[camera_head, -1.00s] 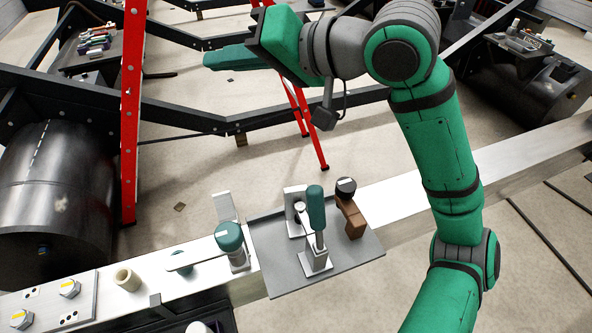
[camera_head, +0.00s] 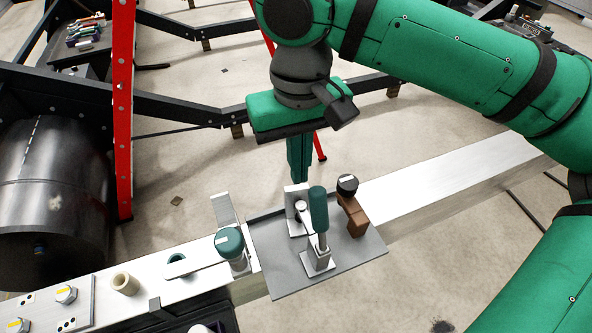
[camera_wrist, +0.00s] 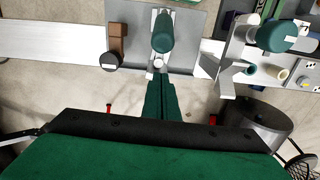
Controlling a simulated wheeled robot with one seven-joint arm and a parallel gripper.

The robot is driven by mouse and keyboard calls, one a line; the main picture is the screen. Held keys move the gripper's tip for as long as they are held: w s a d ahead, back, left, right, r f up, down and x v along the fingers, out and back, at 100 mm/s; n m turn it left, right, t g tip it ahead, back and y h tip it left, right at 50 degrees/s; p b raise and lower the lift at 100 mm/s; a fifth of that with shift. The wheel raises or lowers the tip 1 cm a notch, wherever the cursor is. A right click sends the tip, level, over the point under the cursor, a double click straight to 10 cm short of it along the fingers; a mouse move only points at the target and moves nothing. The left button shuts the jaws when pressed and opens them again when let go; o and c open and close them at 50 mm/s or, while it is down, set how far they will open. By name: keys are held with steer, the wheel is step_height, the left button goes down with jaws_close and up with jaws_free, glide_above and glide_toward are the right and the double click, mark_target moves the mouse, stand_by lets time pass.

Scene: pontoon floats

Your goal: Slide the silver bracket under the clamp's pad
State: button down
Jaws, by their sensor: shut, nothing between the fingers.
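The silver bracket (camera_head: 291,193) stands on a grey tray (camera_head: 283,272), its upright plate just behind the clamp. The clamp (camera_head: 318,208) has a green handle and a silver base near the tray's front; its pad (camera_head: 301,206) appears close to the bracket, and I cannot tell whether they touch. The fingers also show in the wrist view (camera_wrist: 161,90).
A brown block with a black knob (camera_head: 352,212) stands on the tray's right. A green-topped fixture with a flat lever (camera_head: 229,243) stands left of the tray. A beige ring (camera_head: 124,284) is farther left. The beam (camera_head: 450,177) is clear to the right.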

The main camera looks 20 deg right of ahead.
mark_target(295, 189)
step_height(295, 189, down, 8)
steer(key=shift+f, duration=0.2)
steer(key=shift+w, duration=0.25)
steer(key=shift+w, duration=0.7)
steer(key=shift+r, duration=0.1)
